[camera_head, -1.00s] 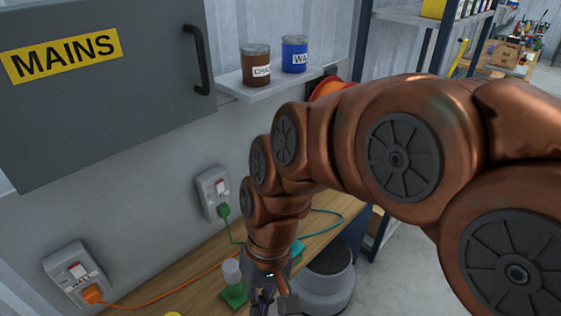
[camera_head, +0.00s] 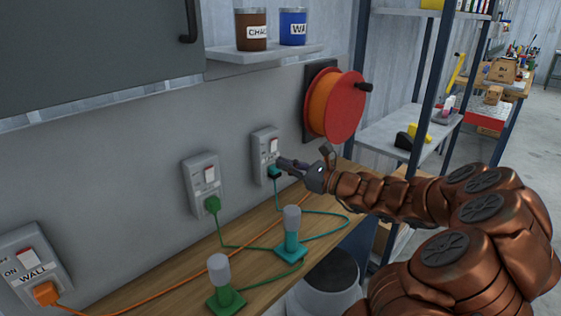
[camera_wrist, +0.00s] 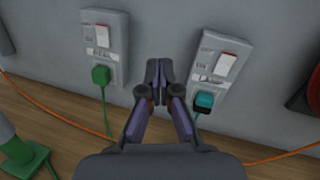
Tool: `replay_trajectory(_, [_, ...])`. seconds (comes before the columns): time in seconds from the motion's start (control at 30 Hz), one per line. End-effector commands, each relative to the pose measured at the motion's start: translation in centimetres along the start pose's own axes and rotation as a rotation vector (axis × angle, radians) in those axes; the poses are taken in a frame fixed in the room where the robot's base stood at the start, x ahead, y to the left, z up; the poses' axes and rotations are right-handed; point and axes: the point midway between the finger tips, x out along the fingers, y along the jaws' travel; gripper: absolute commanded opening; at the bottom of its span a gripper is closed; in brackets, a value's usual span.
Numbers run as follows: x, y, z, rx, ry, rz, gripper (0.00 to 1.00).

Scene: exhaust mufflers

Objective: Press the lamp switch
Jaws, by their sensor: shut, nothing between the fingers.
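Three grey sockets with white-and-red rocker switches are on the wall. The left one (camera_head: 35,262) is labelled WALL and holds an orange plug. The middle one (camera_head: 203,187) holds a green plug and shows in the wrist view (camera_wrist: 104,45). The right one (camera_head: 265,150) holds a teal plug and shows in the wrist view (camera_wrist: 222,62). A green-based lamp (camera_head: 222,285) and a teal-based lamp (camera_head: 291,236) stand on the bench. My gripper (camera_head: 282,164) is shut and empty, close to the right socket; in the wrist view its tips (camera_wrist: 158,76) lie between two sockets.
The wooden bench (camera_head: 150,297) runs below the sockets, crossed by orange, green and teal cables. An orange-red reel (camera_head: 335,104) is on the wall right of the sockets. A shelf (camera_head: 262,52) with two tins is above.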

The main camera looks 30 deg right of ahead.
Motion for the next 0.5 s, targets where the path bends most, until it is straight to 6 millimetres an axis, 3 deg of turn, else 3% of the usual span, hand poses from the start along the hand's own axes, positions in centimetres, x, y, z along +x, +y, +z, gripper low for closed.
replay_trajectory(0.03, [-1.6, -2.3, -2.0, 0.05, -0.01, -0.073, 0.0])
replay_trajectory(0.1, [-3.3, -4.6, -3.3, 0.102, -0.023, -0.146, 0.0])
replay_trajectory(0.2, [-4.9, -6.7, -4.5, 0.15, -0.035, -0.212, 0.0])
replay_trajectory(0.5, [-5.7, -7.6, -4.7, 0.17, -0.042, -0.243, 0.0])
